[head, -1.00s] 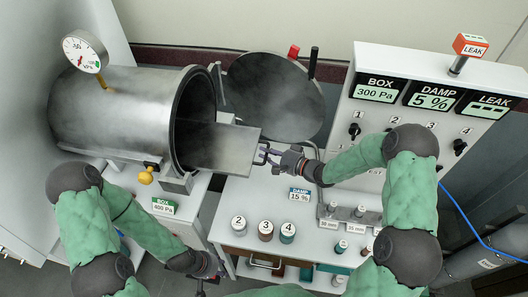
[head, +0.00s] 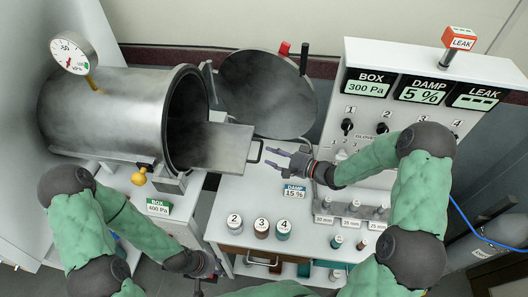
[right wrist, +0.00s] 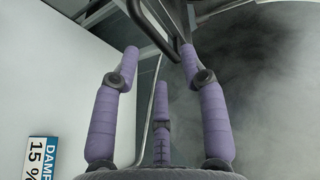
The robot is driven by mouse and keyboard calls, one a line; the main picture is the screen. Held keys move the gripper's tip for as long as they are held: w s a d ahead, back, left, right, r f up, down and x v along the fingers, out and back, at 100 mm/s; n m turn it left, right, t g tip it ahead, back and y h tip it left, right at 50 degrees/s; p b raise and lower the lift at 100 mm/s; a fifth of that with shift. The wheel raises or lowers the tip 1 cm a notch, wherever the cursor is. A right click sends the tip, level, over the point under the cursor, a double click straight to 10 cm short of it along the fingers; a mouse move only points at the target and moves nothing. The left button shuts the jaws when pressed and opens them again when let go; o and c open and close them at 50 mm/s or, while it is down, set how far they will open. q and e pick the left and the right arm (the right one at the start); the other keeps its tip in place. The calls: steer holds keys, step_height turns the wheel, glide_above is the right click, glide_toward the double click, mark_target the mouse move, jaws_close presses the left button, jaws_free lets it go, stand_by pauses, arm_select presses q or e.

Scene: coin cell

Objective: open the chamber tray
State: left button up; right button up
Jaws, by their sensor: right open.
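The chamber tray (head: 222,147) is a flat metal plate sticking out to the right from the open mouth of the steel cylindrical chamber (head: 105,110). A dark loop handle (head: 259,152) is on its right end. My right gripper (head: 272,158) is open and empty, just right of the handle and apart from it. In the right wrist view its purple fingers (right wrist: 160,55) are spread, with dark bars beyond the fingertips. My left gripper (head: 208,288) hangs low at the bottom edge, away from the tray; its fingers are too unclear to judge.
The round chamber door (head: 268,95) stands swung open behind the tray. A DAMP 15 % sign (head: 293,191) and numbered jars (head: 261,227) are on the white bench. A control panel (head: 420,105) with knobs rises at the right.

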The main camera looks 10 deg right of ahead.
steer(key=v, duration=0.6)
steer(key=shift+s, duration=0.1)
stand_by(0.4)
